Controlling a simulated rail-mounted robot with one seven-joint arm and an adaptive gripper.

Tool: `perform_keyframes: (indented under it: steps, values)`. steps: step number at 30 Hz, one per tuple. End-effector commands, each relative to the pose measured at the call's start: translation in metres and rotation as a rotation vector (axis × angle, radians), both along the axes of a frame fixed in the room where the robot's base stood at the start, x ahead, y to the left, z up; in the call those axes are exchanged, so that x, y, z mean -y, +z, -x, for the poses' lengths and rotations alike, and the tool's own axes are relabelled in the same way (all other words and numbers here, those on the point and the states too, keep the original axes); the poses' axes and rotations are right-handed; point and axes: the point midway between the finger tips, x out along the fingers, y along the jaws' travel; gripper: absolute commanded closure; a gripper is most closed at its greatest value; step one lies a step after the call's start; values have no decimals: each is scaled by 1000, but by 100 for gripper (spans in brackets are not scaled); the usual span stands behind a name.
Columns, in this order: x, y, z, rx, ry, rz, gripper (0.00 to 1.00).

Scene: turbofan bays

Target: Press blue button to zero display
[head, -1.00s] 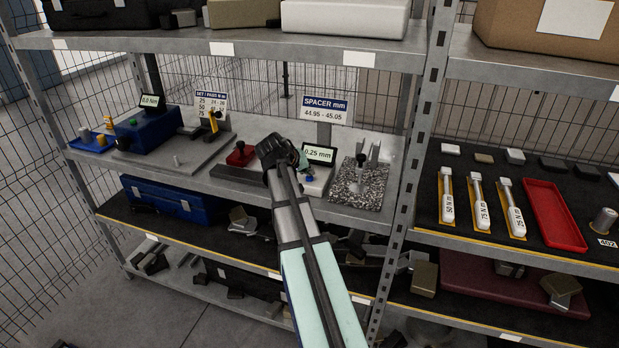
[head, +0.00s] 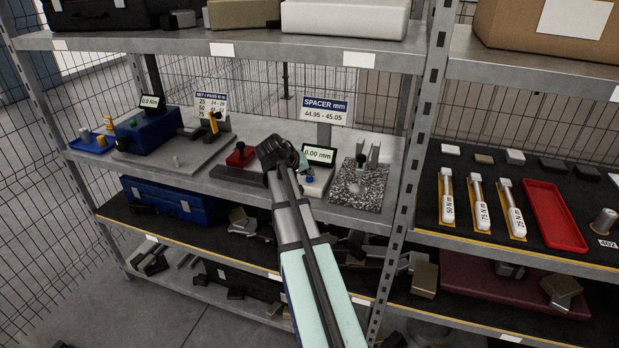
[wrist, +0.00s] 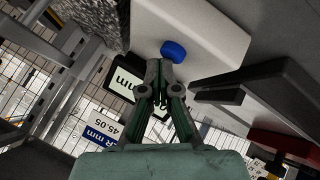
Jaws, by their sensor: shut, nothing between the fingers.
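The blue button (head: 309,180) sits on a white block (head: 318,186) on the middle shelf. It also shows in the wrist view (wrist: 174,51), just beyond my fingertips. The small display (head: 320,155) behind it reads 0.00 mm. In the wrist view the display (wrist: 121,84) is partly hidden by my fingers. My gripper (head: 299,163) is shut and empty, close to the button on its left in the head view. In the wrist view my gripper (wrist: 160,66) has its fingertips near the button's edge; I cannot tell whether they touch.
A speckled stone plate (head: 357,185) with a stand is right of the white block. A red-handled part (head: 240,155) lies to the left. The SPACER mm sign (head: 326,110) stands behind. A shelf upright (head: 411,150) and the upper shelf edge (head: 250,50) bound the space.

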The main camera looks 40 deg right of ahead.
Motion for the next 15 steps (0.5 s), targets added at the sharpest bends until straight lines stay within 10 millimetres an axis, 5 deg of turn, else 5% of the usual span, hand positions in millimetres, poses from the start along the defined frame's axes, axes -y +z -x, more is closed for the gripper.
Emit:
perform_keyframes:
  steps: [15]
  values:
    - [0, 15, 0, 0, 0, 0, 100]
